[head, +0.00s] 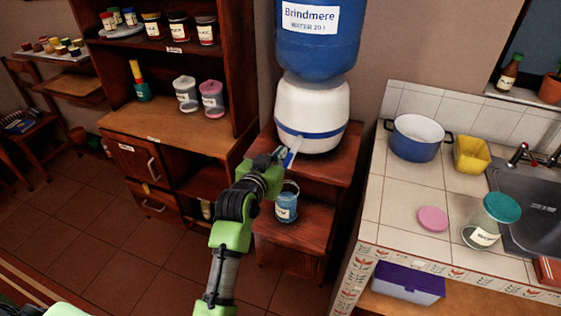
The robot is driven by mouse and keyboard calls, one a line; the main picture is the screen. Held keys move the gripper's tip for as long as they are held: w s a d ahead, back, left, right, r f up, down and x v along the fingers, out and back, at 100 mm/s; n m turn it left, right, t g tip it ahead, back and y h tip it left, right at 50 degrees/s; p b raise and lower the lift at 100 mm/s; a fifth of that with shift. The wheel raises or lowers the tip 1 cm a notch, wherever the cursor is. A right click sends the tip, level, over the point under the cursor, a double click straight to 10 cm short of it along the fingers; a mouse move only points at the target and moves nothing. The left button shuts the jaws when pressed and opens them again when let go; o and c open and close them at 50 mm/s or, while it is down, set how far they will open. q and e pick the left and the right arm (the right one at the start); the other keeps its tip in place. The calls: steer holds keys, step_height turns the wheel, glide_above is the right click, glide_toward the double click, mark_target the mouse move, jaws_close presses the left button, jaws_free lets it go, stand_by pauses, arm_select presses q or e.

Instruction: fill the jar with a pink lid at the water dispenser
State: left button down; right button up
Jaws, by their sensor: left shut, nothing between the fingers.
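An open jar (287,205) with a pale label stands on the stand's lower shelf, below the tap; it looks blue inside, with water apparently in it. The water dispenser (312,112) is a white drum with a blue band under a big blue bottle. Its tap (292,152) sticks out at the front. My left gripper (281,155) is shut and empty at the tap; I cannot tell whether it touches. A loose pink lid (433,218) lies flat on the tiled counter. Another jar with a pink lid (212,99) stands on the cabinet. My right gripper is out of view.
On the counter (400,200) are a teal-lidded jar (484,234), a blue pot (417,150) and a yellow tub (470,155), beside the sink (530,205). A jar with a whitish lid (186,95) stands on the cabinet.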

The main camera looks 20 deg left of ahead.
mark_target(286, 160)
arm_select(q)
steer(key=f, duration=0.4)
steer(key=shift+w+f+p, duration=0.1)
steer(key=shift+w+p, duration=0.1)
steer(key=shift+p, duration=0.1)
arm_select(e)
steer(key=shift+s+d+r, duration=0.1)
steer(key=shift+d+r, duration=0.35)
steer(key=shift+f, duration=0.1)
